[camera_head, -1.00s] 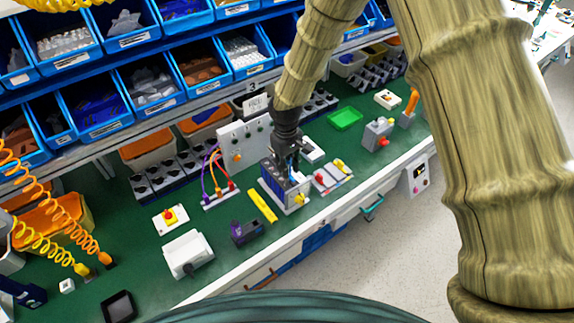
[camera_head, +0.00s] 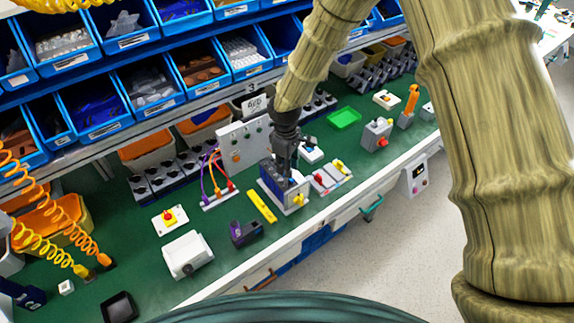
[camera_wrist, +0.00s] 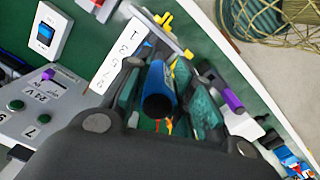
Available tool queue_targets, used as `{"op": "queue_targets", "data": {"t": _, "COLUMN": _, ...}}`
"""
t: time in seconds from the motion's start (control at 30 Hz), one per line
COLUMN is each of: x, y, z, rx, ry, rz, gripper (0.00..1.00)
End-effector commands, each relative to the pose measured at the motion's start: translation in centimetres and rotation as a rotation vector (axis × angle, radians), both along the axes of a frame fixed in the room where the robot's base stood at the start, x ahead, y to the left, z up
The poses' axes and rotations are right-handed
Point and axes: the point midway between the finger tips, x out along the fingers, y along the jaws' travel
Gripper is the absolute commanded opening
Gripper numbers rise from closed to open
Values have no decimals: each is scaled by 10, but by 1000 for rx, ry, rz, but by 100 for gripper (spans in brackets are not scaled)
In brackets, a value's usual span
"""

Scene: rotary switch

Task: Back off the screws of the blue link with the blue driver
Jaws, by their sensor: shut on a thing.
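The blue driver (camera_wrist: 158,92) shows in the wrist view as a blue handle with a dark round end facing the camera. My gripper (camera_wrist: 165,100) is shut on it, with a finger on each side. In the head view my gripper (camera_head: 289,160) points down over a blue-and-grey block unit (camera_head: 272,185) on a white base at the bench's front part. The driver's tip and its screws are hidden in both views. I cannot make out the blue link; whether the tip touches a screw cannot be told.
A grey panel (camera_head: 236,145) with buttons stands behind the unit. A yellow bar (camera_head: 261,207) and a dark box (camera_head: 244,233) lie to its left. Small grey modules (camera_head: 331,176) lie to its right. A green tray (camera_head: 344,118) sits farther right. Blue bins line the back.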

Motion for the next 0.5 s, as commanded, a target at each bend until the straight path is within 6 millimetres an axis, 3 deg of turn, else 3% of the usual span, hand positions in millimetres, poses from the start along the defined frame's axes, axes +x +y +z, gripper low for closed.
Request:
{"op": "queue_targets", "data": {"t": 0.27, "x": 1, "y": -1, "z": 0, "rx": 1, "ry": 2, "rz": 268, "gripper": 0}}
{"op": "queue_targets", "data": {"t": 0.5, "x": 1, "y": -1, "z": 3, "rx": 0, "ry": 1, "rz": 258, "gripper": 0}}
